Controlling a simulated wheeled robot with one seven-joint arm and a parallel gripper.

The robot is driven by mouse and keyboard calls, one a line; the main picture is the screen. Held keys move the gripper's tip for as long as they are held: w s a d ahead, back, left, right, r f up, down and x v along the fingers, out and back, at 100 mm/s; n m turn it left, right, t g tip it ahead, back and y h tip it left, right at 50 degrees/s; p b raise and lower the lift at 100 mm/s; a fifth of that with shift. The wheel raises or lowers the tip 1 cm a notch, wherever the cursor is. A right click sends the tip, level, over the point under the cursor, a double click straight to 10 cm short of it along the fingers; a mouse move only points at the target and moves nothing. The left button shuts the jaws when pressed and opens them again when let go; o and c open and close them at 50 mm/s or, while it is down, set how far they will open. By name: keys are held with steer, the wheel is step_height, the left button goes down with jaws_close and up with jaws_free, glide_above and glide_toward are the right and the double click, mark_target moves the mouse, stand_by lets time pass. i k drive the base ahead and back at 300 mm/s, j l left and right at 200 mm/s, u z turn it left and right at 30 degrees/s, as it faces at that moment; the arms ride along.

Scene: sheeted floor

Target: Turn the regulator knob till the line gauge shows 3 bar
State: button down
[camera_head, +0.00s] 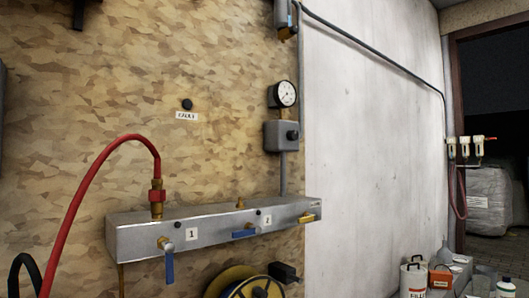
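The line gauge (286,94) is a round white dial with a black rim on the chipboard wall, right of centre. It faces partly right, and its needle is too small to read. A grey pipe runs down from the box to a metal manifold (212,238). Nothing touches the knob. My gripper is not in view.
The manifold sticks out below the regulator, with a blue-handled valve (168,262) and a red hose (95,180). A yellow reel (228,280) is under it. Cans (414,280) and boxes stand at lower right. The space before the knob looks clear.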

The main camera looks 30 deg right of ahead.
mark_target(291, 134)
steer(key=z, duration=1.05)
